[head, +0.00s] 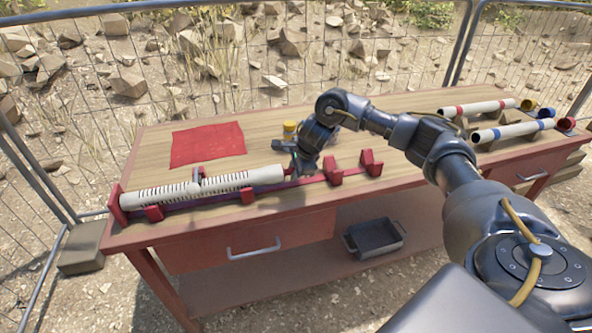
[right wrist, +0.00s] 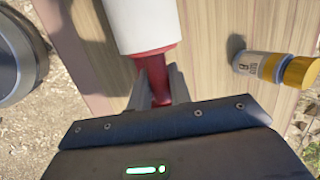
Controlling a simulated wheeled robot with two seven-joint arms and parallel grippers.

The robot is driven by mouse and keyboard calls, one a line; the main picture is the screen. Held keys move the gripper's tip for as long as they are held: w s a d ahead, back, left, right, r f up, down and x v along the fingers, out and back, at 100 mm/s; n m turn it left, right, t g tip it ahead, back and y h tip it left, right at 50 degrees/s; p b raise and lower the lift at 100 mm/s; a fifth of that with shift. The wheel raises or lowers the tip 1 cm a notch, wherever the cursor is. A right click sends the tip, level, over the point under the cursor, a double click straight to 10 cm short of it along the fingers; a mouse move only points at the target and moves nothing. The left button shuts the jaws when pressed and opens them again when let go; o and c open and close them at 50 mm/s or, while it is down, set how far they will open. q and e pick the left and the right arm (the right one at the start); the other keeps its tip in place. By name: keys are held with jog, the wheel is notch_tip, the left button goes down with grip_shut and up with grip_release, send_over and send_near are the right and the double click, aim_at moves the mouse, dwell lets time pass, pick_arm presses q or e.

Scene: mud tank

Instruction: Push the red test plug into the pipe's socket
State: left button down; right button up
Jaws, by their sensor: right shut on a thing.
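A white slotted pipe (head: 215,184) lies along the front of the workbench in red cradles. Its right end is at my right gripper (head: 298,170). In the right wrist view the pipe end (right wrist: 147,25) is at the top, and the red test plug (right wrist: 155,70) sits at its mouth with its red stem between the fingers. My right gripper (right wrist: 165,88) is shut on the plug's stem. The plug's wide part touches or enters the pipe end; how deep it sits I cannot tell. In the head view the plug is mostly hidden by the gripper. My left gripper is not in view.
A bottle with a yellow cap (head: 290,130) stands behind the gripper; it shows in the right wrist view (right wrist: 275,68). Empty red cradles (head: 371,162) stand to the right. A red cloth (head: 208,145) lies behind the pipe. Banded pipes (head: 513,131) lie at the right end.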

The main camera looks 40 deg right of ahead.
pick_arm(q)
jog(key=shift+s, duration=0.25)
pick_arm(e)
jog(key=o, duration=0.9)
jog(key=shift+a, duration=0.1)
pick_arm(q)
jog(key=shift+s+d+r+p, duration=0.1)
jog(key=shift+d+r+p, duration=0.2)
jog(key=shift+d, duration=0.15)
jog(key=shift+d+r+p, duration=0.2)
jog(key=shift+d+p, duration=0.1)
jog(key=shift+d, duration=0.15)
pick_arm(e)
jog(key=v, duration=1.1)
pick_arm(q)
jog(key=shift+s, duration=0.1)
pick_arm(e)
jog(key=shift+f, duration=0.1)
